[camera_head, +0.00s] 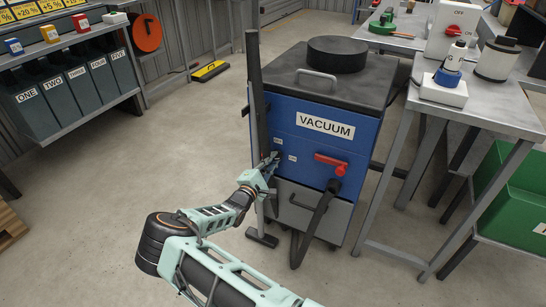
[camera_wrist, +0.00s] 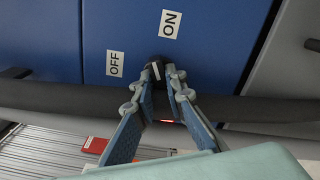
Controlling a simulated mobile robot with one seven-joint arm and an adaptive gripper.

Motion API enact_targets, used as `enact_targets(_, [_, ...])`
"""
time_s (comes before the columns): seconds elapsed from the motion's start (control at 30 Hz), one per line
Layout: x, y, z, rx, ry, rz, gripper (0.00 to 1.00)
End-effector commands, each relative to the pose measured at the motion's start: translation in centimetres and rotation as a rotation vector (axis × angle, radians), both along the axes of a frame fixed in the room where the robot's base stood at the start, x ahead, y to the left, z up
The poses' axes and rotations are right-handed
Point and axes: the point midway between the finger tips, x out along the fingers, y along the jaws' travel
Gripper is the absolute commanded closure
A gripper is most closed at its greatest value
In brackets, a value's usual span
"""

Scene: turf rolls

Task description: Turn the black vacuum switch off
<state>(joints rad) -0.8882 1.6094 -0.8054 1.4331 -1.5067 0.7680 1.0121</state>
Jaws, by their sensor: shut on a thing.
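The blue vacuum (camera_head: 325,128) stands in the middle of the head view, with a white VACUUM label on its front. Its black switch (camera_wrist: 154,63) shows in the wrist view, between and just beyond my fingertips. A white ON label (camera_wrist: 170,24) is above it and a white OFF label (camera_wrist: 114,63) is to its left in that view. My gripper (camera_wrist: 164,76) is shut on the switch, and it reaches the vacuum's front in the head view (camera_head: 271,160). The fingers partly cover the switch. I cannot tell which label it points to.
A red handle (camera_head: 331,164) sticks out on the vacuum's front, to the right. A dark hose (camera_head: 317,215) hangs below it, and a dark upright pole (camera_head: 255,95) stands at the left. A grey table (camera_head: 480,108) stands close on the right.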

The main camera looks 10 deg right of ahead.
Motion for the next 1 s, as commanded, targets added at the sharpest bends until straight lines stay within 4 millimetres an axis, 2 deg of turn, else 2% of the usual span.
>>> enact_targets(1.0, [-0.09, -0.12, -0.04, -0.748, 0.544, -0.002, 1.0])
